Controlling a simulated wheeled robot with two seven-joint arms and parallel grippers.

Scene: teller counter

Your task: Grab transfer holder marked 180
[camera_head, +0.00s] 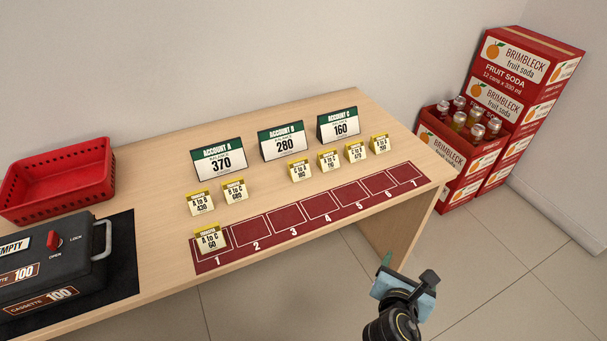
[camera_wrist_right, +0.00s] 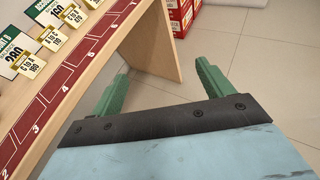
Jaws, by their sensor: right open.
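Small cream holders with yellow tops stand on the wooden counter. The one that seems to read 180 (camera_head: 300,170) stands in front of the ACCOUNT B sign, the leftmost of the right-hand group; its small print is hard to read. It also shows at the left of the right wrist view (camera_wrist_right: 29,65). My right gripper (camera_head: 405,273) is open and empty, off the counter's front edge, to the right of and nearer than the holder. Its green fingers (camera_wrist_right: 162,72) stand apart over the floor in the right wrist view. My left gripper is not in view.
A red strip with numbered squares (camera_head: 286,231) runs along the front edge; holder A to C 60 (camera_head: 209,240) stands on square 1. Other holders stand close beside the 180 one, such as 110 (camera_head: 328,159). Account signs (camera_head: 281,141) stand behind. A black cassette box (camera_head: 50,265) sits left.

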